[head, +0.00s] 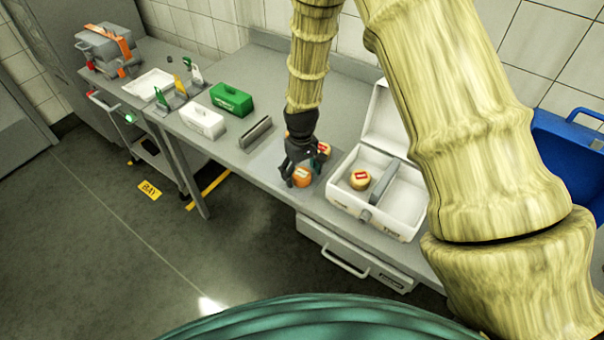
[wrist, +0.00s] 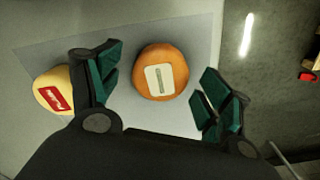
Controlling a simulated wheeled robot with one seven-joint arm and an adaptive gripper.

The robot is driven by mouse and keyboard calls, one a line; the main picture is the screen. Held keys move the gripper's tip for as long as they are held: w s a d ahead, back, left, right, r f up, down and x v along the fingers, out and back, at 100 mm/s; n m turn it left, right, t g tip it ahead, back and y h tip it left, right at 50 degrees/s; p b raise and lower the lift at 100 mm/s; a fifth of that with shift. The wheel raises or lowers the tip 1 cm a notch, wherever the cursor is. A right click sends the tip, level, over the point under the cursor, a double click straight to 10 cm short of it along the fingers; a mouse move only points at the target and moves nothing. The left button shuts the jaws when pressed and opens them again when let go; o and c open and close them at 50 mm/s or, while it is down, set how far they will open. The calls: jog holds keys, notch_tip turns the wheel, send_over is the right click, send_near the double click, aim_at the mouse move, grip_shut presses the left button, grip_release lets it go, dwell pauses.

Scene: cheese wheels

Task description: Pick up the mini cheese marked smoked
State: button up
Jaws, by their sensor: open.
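An orange-brown mini cheese (wrist: 160,58) with a pale label lies in the wrist view between the spread fingers of my gripper (wrist: 158,82). Its label carries a narrow grey-green mark; I cannot read a word there. In the head view the orange cheese (head: 302,179) is under my gripper (head: 295,168), partly covered by the fingers. A yellow mini cheese (wrist: 46,98) with a red label lies to the left, outside the left finger, partly hidden; its label is too small to read surely. My gripper is open and empty.
A white open box (head: 345,205) to the right holds a cheese with a red label (head: 360,179) in its left compartment. A grey metal holder (head: 256,131), a white box (head: 203,121) and a green box (head: 231,98) stand left on the counter. A blue crate (head: 570,150) is far right.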

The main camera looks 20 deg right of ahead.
jog(key=shift+f, duration=0.6)
jog(key=c, duration=1.2)
jog(key=shift+o, duration=0.2)
